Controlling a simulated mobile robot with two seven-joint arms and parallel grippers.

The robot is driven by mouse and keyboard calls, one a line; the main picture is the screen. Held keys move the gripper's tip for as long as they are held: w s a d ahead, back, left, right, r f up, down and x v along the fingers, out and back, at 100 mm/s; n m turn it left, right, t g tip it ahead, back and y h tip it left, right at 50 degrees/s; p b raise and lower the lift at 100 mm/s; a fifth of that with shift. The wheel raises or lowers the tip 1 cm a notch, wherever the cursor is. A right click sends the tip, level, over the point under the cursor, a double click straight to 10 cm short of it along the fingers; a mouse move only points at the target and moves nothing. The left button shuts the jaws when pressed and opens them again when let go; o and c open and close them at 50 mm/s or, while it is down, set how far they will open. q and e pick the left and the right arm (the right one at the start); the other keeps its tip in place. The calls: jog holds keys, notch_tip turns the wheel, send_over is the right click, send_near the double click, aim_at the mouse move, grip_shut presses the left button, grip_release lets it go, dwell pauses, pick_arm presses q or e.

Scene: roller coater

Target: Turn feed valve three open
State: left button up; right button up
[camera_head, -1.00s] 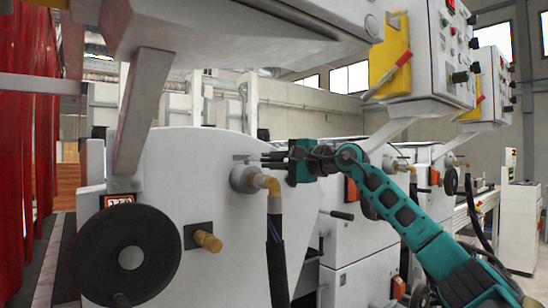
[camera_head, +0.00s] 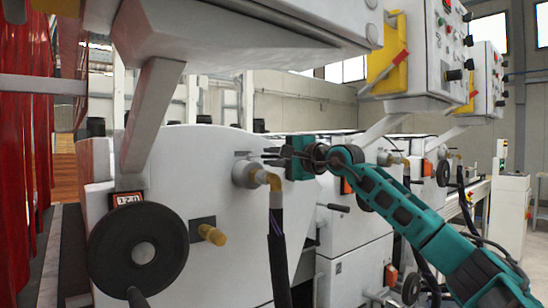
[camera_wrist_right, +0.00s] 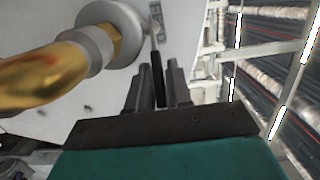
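A valve with a brass elbow (camera_head: 273,181) and a round grey flange (camera_head: 244,174) sits on the white machine's side panel, with a dark hose below it. In the right wrist view the brass elbow (camera_wrist_right: 45,75) is large at the left. A thin lever with a black grip (camera_wrist_right: 157,76) stands beside the flange. My right gripper (camera_head: 268,155) is at the valve's upper right. In the wrist view its fingers (camera_wrist_right: 154,80) stand apart on either side of the black grip, and I see no clear squeeze on it. My left gripper is out of view.
A black handwheel (camera_head: 110,254) and a brass knob (camera_head: 212,235) are on the same panel at lower left. A sloping grey strut (camera_head: 150,115) and an overhead housing (camera_head: 240,35) are above. More white machines stand to the right.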

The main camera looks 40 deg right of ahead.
pick_arm(q)
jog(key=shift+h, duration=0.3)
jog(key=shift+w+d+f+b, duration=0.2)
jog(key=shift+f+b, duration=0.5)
jog(key=shift+b, duration=0.3)
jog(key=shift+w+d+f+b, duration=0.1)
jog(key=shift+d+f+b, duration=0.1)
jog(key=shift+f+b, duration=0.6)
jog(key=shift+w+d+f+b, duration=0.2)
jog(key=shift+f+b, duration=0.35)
jog(key=shift+b, duration=0.6)
pick_arm(e)
jog(key=s+d, duration=0.1)
jog(key=s, duration=1.2)
